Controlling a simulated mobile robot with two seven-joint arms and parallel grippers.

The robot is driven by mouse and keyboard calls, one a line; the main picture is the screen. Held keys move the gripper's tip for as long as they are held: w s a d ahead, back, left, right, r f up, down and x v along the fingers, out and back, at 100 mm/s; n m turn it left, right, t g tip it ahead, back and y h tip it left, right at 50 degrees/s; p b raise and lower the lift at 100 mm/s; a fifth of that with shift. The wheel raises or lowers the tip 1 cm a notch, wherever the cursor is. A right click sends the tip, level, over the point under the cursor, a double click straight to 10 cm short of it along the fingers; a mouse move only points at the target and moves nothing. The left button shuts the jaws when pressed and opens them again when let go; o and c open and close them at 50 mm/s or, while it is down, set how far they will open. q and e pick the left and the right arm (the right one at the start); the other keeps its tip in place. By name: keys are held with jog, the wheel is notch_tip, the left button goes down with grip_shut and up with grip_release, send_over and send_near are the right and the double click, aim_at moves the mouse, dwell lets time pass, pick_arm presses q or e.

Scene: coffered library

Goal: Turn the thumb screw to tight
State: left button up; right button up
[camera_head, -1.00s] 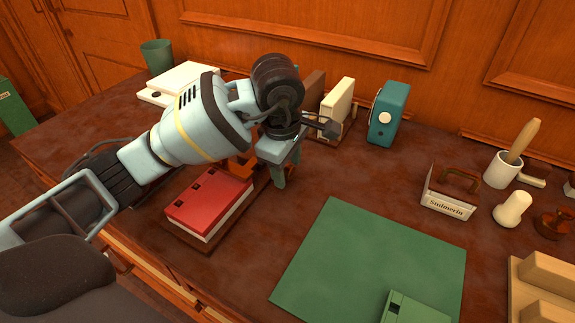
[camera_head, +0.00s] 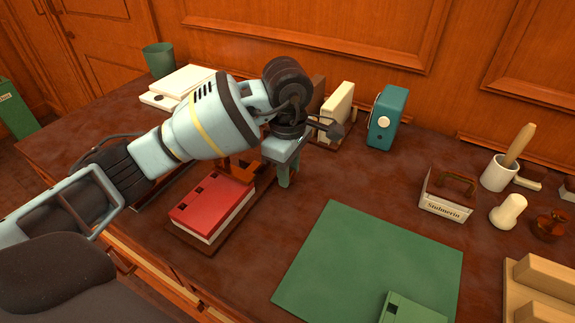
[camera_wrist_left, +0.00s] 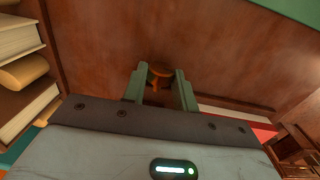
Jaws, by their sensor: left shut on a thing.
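My left gripper (camera_head: 286,172) points down over the desk beside a red book (camera_head: 212,205), its jaws partly hidden by the wrist. In the left wrist view, the two green fingers of the gripper (camera_wrist_left: 161,78) are shut on a small orange-brown wooden knob (camera_wrist_left: 159,70), which appears to be the thumb screw. In the head view the screw is hidden behind the gripper. The red book lies on a dark wooden base (camera_head: 190,238), with an orange-brown wooden part (camera_head: 243,168) at its far end. How tight the screw is cannot be told. My right gripper is not in view.
A green mat (camera_head: 360,262) lies to the right of the gripper. Upright books (camera_head: 337,112) and a teal box (camera_head: 386,117) stand behind it. A labelled carrier (camera_head: 446,197), a mortar with pestle (camera_head: 498,172) and small items stand at the right.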

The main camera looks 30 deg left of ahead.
pick_arm(q)
jog(key=shift+w+g+p, duration=0.25)
jog(key=shift+g+p, duration=0.25)
jog(key=shift+g, duration=0.9)
jog(key=shift+f, duration=0.1)
jog(key=o, duration=1)
jog(key=shift+c, duration=0.2)
jog(key=v, duration=0.8)
jog(key=shift+p, duration=0.35)
jog(key=shift+d, duration=0.1)
